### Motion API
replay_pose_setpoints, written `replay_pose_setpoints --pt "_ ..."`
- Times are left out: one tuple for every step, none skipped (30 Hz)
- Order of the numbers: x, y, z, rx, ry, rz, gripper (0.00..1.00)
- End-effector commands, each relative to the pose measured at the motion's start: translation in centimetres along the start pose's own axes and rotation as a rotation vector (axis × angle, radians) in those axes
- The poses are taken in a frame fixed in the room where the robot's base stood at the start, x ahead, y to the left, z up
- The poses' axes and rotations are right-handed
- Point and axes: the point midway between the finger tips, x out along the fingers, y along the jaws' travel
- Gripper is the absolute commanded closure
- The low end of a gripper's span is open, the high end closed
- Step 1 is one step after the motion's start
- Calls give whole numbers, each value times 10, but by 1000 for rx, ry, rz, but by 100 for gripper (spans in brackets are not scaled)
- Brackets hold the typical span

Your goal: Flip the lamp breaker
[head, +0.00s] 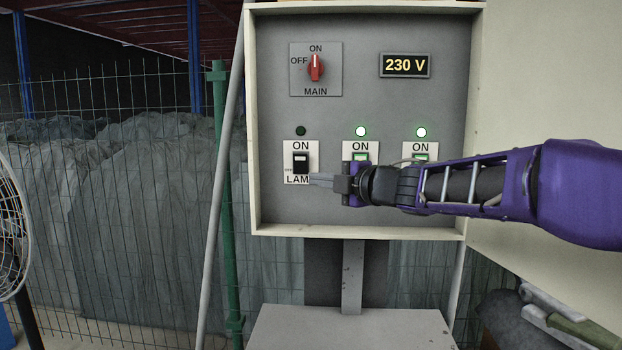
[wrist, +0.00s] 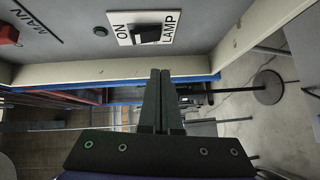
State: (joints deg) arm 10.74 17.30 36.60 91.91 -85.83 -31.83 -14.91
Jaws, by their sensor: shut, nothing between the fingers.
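The lamp breaker (head: 300,162) is a black switch on a white plate marked ON and LAMP, at the lower left of the panel. The small indicator (head: 300,131) above it is dark. In the wrist view the breaker (wrist: 147,34) shows near the top centre, ahead of the fingertips. My gripper (head: 318,181) is shut and empty, its tips just right of and slightly below the switch, partly covering the LAMP label. I cannot tell whether the tips touch the plate. In the wrist view the fingers (wrist: 160,76) lie together.
Two other breakers, right of the lamp one, have lit green indicators (head: 361,131); my arm partly covers them. A red MAIN knob (head: 316,67) and a 230 V display (head: 405,65) sit above. The cabinet's raised rim (head: 255,130) surrounds the panel. An open door (head: 550,110) stands at right.

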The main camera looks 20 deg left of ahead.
Motion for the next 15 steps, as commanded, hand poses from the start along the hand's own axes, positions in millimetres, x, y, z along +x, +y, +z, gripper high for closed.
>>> replay_pose_setpoints --pt "-12 -3 1 -1 -4 -1 100" --pt "-18 -4 1 -2 -4 -1 100" --pt "-26 -5 1 -1 -4 -1 100" --pt "-31 -5 1 -2 -4 0 100" --pt "-36 -7 1 0 -3 -1 100" --pt "-41 -7 1 -1 -3 0 100" --pt "-45 -8 1 0 -2 -1 100" --pt "-49 -9 1 0 -2 -1 100" --pt "-52 -9 1 0 -1 0 100" --pt "-55 -10 1 0 -1 0 100" --pt "-57 -10 1 0 -1 -1 100" --pt "-58 -10 1 1 -1 0 100" --pt "-60 -10 1 1 0 0 100" --pt "-60 -10 1 1 0 0 100" --pt "-61 -10 1 2 1 1 100"
